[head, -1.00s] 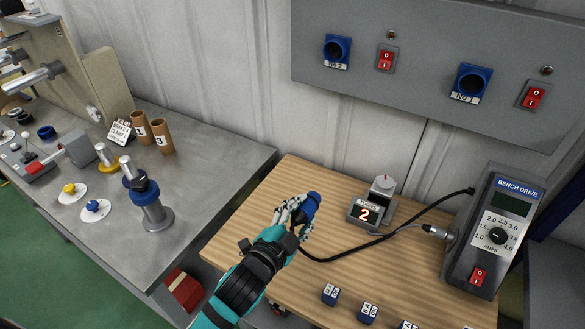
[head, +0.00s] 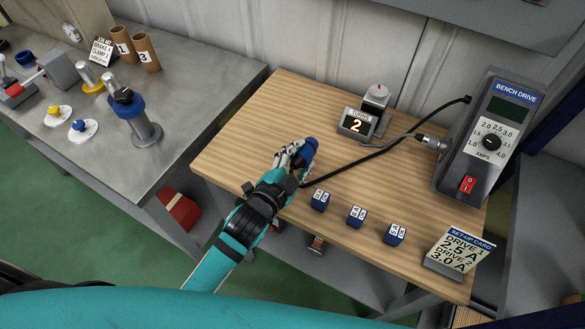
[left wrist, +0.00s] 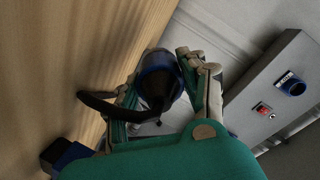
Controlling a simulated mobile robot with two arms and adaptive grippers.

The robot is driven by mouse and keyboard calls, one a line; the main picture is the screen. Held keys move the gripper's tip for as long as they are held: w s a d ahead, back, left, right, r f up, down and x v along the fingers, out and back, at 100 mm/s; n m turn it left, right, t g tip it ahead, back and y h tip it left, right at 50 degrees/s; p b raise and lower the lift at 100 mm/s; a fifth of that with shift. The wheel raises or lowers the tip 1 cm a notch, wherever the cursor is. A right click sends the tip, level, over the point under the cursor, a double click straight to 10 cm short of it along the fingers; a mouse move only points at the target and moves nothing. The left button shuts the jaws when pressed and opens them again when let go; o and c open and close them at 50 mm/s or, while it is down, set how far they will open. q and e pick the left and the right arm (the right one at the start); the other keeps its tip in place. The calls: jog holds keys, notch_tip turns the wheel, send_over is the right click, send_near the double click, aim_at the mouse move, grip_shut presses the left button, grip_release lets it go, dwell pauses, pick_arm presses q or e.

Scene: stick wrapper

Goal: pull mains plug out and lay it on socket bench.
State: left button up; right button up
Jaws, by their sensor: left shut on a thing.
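The mains plug (head: 310,147) is blue with a black cable. My left gripper (head: 296,156) is shut on it, over the left part of the wooden socket bench (head: 240,130). In the left wrist view the plug (left wrist: 157,80) sits between the fingers of the left gripper (left wrist: 170,85), its cable curving off to the left. The fingers hide part of the plug, and I cannot tell whether it touches the bench top. In the left wrist view a wall socket (left wrist: 292,87) on the grey panel is empty. My right gripper is not in view.
The turns counter (head: 357,123) and bench drive (head: 489,135) stand on the bench's back and right. Several blue blocks (head: 356,216) and a set-up card (head: 459,252) line the front edge. The cable (head: 385,150) crosses the middle. A grey metal table (head: 190,100) is at left.

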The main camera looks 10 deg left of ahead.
aim_at(309, 145)
pick_arm(q)
jog(key=x, duration=0.1)
jog(key=b+x, duration=0.1)
jog(key=x, duration=0.1)
jog(key=b+x, duration=0.1)
jog(key=x, duration=0.1)
jog(key=shift+r, duration=0.35)
jog(key=shift+f, duration=0.65)
jog(key=o, duration=1.3)
jog(key=shift+o, duration=0.4)
jog(key=shift+s+f, duration=0.1)
jog(key=v, duration=1.2)
jog(key=shift+a, duration=0.1)
